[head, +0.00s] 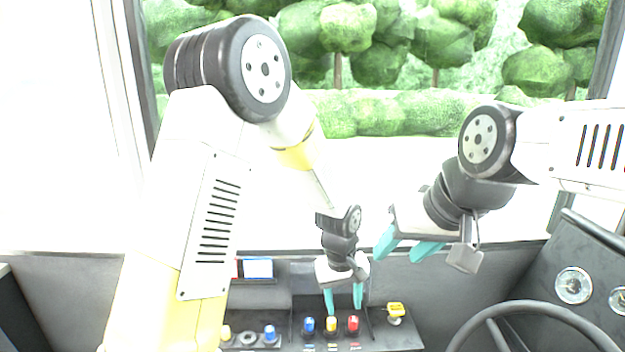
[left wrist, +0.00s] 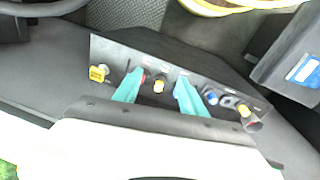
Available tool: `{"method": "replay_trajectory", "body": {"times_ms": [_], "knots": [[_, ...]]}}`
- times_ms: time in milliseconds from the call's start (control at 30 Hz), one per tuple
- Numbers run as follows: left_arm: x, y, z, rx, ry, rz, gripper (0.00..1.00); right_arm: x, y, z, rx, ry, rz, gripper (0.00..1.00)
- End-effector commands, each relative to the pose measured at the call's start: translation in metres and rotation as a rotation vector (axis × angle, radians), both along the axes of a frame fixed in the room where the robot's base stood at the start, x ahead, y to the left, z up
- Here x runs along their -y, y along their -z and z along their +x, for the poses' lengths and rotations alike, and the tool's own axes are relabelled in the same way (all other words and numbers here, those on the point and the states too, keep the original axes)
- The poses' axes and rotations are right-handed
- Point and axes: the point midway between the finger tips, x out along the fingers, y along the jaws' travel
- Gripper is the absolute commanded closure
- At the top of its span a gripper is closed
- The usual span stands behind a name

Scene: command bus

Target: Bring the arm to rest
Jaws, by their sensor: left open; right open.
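My left gripper (head: 344,306) is open, its two teal fingers pointing down over the control panel (head: 292,330). Nothing shows between its fingers in the head view. In the left wrist view its fingers (left wrist: 157,90) stand apart, with a yellow knob (left wrist: 158,86) in sight between them. Whether the fingers touch the panel cannot be told. My right gripper (head: 404,250) is open and empty, held in the air to the right of the left one, in front of the windscreen's lower part.
The panel carries a blue knob (head: 309,325), a yellow knob (head: 331,324), a red knob (head: 353,323) and a yellow switch (head: 395,309). More knobs sit at its left. A steering wheel (head: 535,307) and gauges (head: 574,285) are at right. A blue-white screen (head: 258,268) stands behind.

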Motion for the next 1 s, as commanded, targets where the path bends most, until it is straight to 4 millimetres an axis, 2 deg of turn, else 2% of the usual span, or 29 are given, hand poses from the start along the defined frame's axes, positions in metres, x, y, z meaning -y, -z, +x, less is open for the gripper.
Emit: {"method": "replay_trajectory", "body": {"times_ms": [33,133,267,400,500,600,733,900,1000], "knots": [[-0.010,-0.019,0.003,0.019,-0.002,-0.015,0.51,0.000,0.000,0.000,0.000,0.000,0.000,0.51],[-0.036,-0.059,0.004,0.062,0.011,-0.043,0.51,0.000,0.000,0.000,0.000,0.000,0.000,0.51],[-0.075,-0.111,-0.005,0.128,0.036,-0.074,0.51,0.000,0.000,0.000,0.000,0.000,0.000,0.51],[-0.117,-0.159,-0.025,0.205,0.065,-0.092,0.51,0.000,0.000,0.000,0.000,0.000,0.000,0.51],[-0.144,-0.187,-0.044,0.266,0.087,-0.096,0.51,0.000,0.000,0.000,0.000,0.000,0.000,0.51],[-0.169,-0.210,-0.068,0.328,0.109,-0.093,0.51,0.000,0.000,0.000,0.000,0.000,0.000,0.51],[-0.194,-0.231,-0.099,0.402,0.139,-0.075,0.51,0.000,0.000,0.000,0.000,0.000,0.000,0.51],[-0.211,-0.243,-0.128,0.466,0.168,-0.051,0.51,0.000,0.000,0.000,0.000,0.000,0.000,0.51],[-0.215,-0.246,-0.136,0.484,0.178,-0.042,0.51,0.000,0.000,0.000,0.000,0.000,0.000,0.51]]}}
